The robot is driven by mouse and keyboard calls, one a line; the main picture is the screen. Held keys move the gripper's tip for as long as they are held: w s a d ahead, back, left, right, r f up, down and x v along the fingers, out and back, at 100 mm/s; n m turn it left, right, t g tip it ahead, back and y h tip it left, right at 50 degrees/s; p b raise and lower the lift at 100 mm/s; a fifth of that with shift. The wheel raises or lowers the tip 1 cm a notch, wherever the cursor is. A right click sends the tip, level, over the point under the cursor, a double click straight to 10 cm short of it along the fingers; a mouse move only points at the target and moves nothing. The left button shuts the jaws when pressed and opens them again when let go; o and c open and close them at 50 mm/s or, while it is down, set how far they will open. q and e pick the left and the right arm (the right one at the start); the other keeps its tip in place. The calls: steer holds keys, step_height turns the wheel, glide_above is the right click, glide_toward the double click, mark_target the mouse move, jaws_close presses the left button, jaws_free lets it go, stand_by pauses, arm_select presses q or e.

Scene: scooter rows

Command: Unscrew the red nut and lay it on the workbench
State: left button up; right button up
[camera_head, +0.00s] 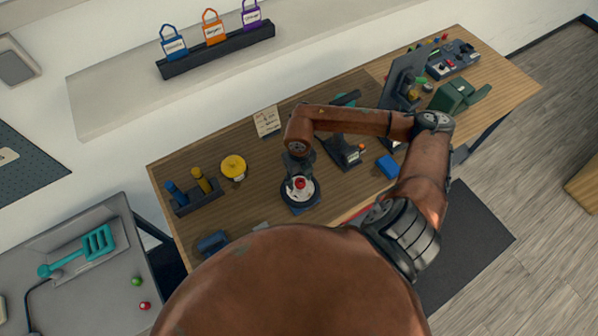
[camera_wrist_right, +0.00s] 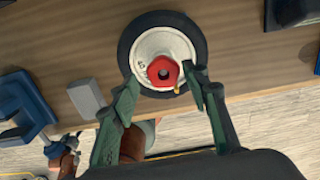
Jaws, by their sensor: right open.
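The red nut (camera_wrist_right: 163,73) sits at the centre of a white hub inside a black-tyred wheel (camera_wrist_right: 133,34). In the head view the red nut (camera_head: 299,183) shows on the wheel (camera_head: 312,192), which lies flat on a blue stand on the wooden workbench (camera_head: 235,209). My right gripper (camera_wrist_right: 162,88) is open, with its green fingers reaching over the wheel on either side of the nut. In the wrist view a gap shows between the left finger and the nut; the right finger is close to it, and contact cannot be told. My left gripper is not in view.
A yellow disc (camera_head: 233,167) and a rack with blue and yellow handles (camera_head: 194,190) stand left of the wheel. A blue box (camera_head: 388,166) and a dark device (camera_head: 345,153) are to the right. A grey block (camera_wrist_right: 86,97) lies near the wheel.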

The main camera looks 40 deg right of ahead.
steer(key=shift+f, duration=0.95)
